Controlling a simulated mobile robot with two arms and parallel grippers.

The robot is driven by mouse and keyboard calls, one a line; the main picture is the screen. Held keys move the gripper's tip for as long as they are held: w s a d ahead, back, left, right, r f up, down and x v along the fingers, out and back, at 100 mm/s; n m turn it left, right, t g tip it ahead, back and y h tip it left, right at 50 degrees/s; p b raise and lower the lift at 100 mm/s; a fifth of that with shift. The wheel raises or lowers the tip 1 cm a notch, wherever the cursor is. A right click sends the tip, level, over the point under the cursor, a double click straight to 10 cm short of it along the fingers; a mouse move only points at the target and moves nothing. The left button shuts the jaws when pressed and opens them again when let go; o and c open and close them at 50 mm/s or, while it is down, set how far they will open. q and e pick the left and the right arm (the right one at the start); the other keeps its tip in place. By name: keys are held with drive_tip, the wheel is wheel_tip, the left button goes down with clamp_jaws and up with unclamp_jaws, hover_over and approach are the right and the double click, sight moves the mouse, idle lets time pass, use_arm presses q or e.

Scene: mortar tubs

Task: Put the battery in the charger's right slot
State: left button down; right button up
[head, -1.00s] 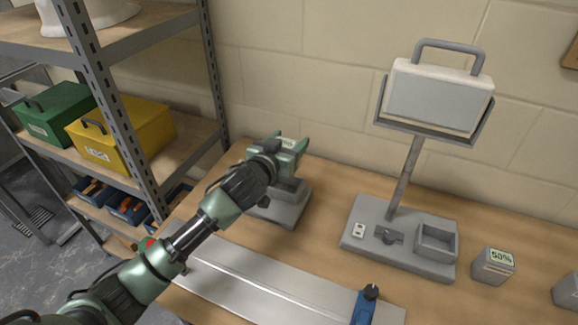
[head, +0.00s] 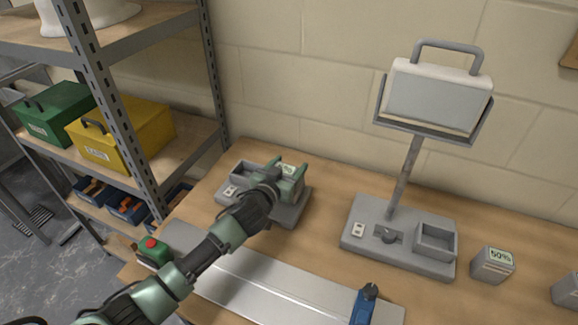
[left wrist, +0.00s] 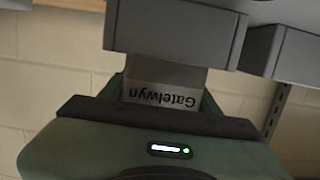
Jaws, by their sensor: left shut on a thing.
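The charger (head: 283,218) is a grey unit on the bench, left of the lamp. Its left slot (head: 243,173) shows empty. My left gripper (head: 286,176) is shut on the battery (head: 289,169), a grey block with a pale label, at the charger's right slot. In the left wrist view the battery (left wrist: 165,75) shows upside-down lettering between the jaws. Its far end goes out of sight behind a grey slot wall (left wrist: 175,28). I cannot tell whether it is fully seated. My right gripper is not in view.
A lamp (head: 432,100) on a grey base with an open tray stands to the right. A battery marked 50% (head: 492,265) and another grey block (head: 567,290) lie beyond it. A metal rail (head: 275,287) with a blue clamp runs along the front. Shelving (head: 125,130) stands left.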

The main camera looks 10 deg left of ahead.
use_arm(q)
drive_tip(key=shift+c, duration=1.9)
unclamp_jaws()
drive_tip(key=shift+s+r, duration=0.1)
drive_tip(key=shift+s+a, duration=0.1)
drive_tip(key=shift+s, duration=0.25)
drive_tip(key=b+v, duration=0.1)
drive_tip(key=v, duration=1)
drive_tip(key=shift+r, duration=0.1)
